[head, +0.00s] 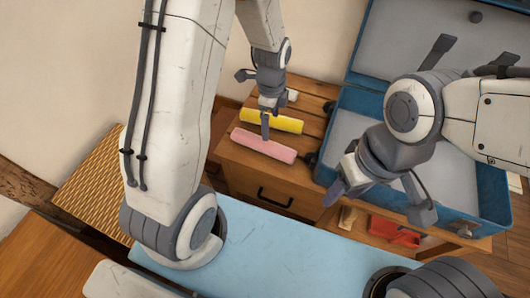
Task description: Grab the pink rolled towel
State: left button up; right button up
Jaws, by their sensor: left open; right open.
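The pink rolled towel (280,152) lies on the wooden cabinet top, just in front of a yellow rolled towel (285,122). My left gripper (254,107) is open above the two rolls. One of its fingers points down, and its tip overlaps the upper left part of the pink roll in the picture; I cannot tell whether it touches. No towel is between its fingers. My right gripper (378,199) is open and empty, in front of the open blue suitcase, to the right of the pink roll.
A red item (393,232) lies in a lower open compartment. A woven-top piece (95,190) is at left, and a light blue surface (275,250) is in front.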

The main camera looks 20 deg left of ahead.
pick_arm(q)
jog(key=m+b, duration=0.1)
send_over(263, 145)
jog(key=f, duration=0.5)
jog(key=shift+w+a+f, duration=0.1)
jog(key=shift+w+f, duration=0.1)
jog(key=shift+w, duration=0.2)
notch_tip(263, 145, down, 5)
jog(key=shift+a+r+b, duration=0.1)
jog(key=shift+a+b, duration=0.05)
jog(key=shift+b, duration=0.55)
jog(key=f+b, duration=0.1)
jog(key=f, duration=0.4)
jog(key=shift+w+f+b, duration=0.2)
jog(key=shift+f+b, duration=0.2)
pick_arm(e)
notch_tip(263, 145, down, 6)
jog(key=shift+r, duration=0.25)
pick_arm(q)
jog(key=c, duration=1.3)
jog(key=shift+c, duration=0.5)
jog(key=shift+r, duration=0.2)
